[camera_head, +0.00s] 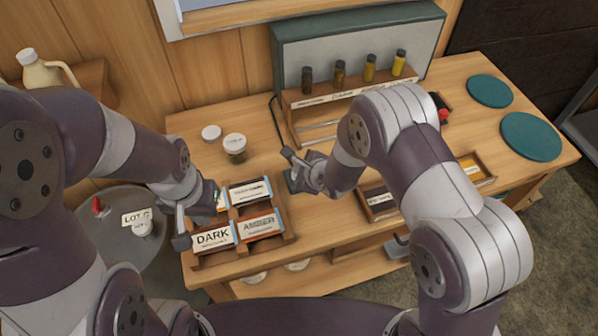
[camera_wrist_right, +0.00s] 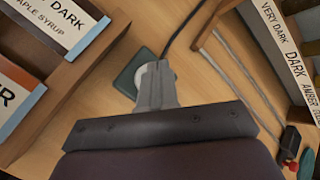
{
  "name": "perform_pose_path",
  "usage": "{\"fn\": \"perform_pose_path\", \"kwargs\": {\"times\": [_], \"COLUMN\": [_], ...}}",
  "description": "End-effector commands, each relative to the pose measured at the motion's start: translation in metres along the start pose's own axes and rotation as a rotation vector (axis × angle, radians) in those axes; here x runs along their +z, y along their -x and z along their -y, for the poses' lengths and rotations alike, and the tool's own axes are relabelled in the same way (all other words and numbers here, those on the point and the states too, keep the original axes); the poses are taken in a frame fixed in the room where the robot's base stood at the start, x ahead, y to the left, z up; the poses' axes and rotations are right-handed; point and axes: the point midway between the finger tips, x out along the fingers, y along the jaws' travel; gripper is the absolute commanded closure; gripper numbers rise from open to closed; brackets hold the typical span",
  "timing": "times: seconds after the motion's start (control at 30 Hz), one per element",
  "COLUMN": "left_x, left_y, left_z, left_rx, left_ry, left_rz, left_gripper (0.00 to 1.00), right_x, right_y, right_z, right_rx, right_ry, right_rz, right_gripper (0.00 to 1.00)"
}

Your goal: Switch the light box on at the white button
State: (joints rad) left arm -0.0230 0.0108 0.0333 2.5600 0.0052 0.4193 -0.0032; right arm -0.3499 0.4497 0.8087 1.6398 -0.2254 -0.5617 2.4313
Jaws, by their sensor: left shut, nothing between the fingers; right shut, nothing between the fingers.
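The light box (camera_head: 350,60) is a grey-green box standing at the back of the table. A small dark green switch block (camera_wrist_right: 128,78) with a white round button (camera_wrist_right: 143,74) lies on the wood, on a black cord. In the head view the block (camera_head: 291,182) shows partly beside my right gripper (camera_head: 296,172). That gripper is shut and empty, pointing down. In the right wrist view its fingertips (camera_wrist_right: 157,70) overlap the button; whether they touch it I cannot tell. My left gripper (camera_head: 190,222) is shut and empty beside the label rack's left edge.
A label rack (camera_head: 287,222) with DARK and AMBER cards stands left of the switch. Several syrup bottles (camera_head: 339,73) stand on a shelf before the light box. Two lidded jars (camera_head: 234,146) are behind the rack. Green discs (camera_head: 530,137) lie at right.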

Motion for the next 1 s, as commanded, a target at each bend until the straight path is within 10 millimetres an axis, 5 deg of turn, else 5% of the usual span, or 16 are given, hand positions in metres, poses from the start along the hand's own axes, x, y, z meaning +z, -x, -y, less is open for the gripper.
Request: {"fn": "perform_pose_path", "kwargs": {"times": [1.0], "left_x": [-0.001], "left_y": [0.008], "left_z": [0.0], "left_rx": [0.0], "left_ry": [0.0], "left_rz": [0.0], "left_gripper": [1.0], "right_x": [0.003], "right_y": [0.004], "right_z": [0.003], "right_rx": [0.001], "right_ry": [0.0], "right_rz": [-0.001], "right_gripper": [1.0]}}
